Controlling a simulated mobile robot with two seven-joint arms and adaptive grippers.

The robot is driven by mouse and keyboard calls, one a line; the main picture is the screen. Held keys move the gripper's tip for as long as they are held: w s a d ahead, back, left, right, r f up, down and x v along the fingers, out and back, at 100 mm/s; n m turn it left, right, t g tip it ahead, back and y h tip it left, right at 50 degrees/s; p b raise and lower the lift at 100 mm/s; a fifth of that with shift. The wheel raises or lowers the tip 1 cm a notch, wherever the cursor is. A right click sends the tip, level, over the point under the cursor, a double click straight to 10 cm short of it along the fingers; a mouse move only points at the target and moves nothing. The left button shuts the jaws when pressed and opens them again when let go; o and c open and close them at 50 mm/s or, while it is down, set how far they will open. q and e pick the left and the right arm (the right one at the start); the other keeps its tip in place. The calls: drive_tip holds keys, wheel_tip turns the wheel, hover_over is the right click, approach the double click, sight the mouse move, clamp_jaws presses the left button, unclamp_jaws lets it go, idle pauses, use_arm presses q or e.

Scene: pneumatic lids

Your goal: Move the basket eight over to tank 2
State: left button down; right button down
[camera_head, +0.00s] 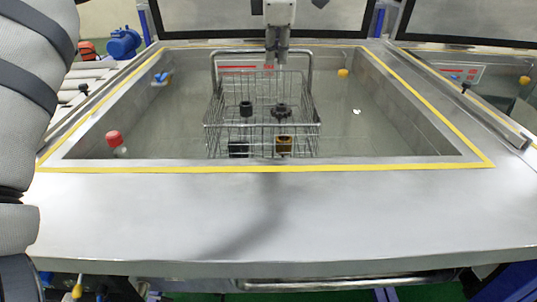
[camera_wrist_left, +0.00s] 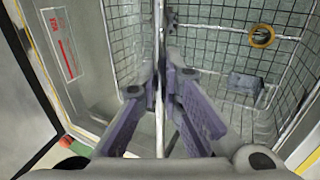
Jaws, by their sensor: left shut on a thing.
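The wire basket (camera_head: 212,128) hangs or stands inside the sunken tank (camera_head: 400,140) in the middle of the head view; whether it touches the floor I cannot tell. It holds small parts, including dark ones and a brass-coloured ring (camera_head: 284,146). Its tall handle (camera_head: 309,75) rises above the rim. My left gripper (camera_head: 276,62) comes down from above at the handle's top bar. In the left wrist view the left gripper (camera_wrist_left: 163,88) is shut on the handle bar, with the basket mesh (camera_wrist_left: 220,45) below. My right gripper is not in view.
A second tank (camera_head: 490,85) lies to the right, past a metal divider. Raised lids (camera_head: 460,20) stand at the back. A red-topped knob (camera_head: 114,139) is at the left inner edge. The steel front ledge (camera_head: 300,220) is clear.

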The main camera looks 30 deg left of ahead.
use_arm(q)
wheel_tip(320, 180, up, 7)
drive_tip(key=shift+f, duration=0.2)
drive_tip(key=shift+r+b, duration=0.65)
drive_tip(key=shift+r, duration=1.95)
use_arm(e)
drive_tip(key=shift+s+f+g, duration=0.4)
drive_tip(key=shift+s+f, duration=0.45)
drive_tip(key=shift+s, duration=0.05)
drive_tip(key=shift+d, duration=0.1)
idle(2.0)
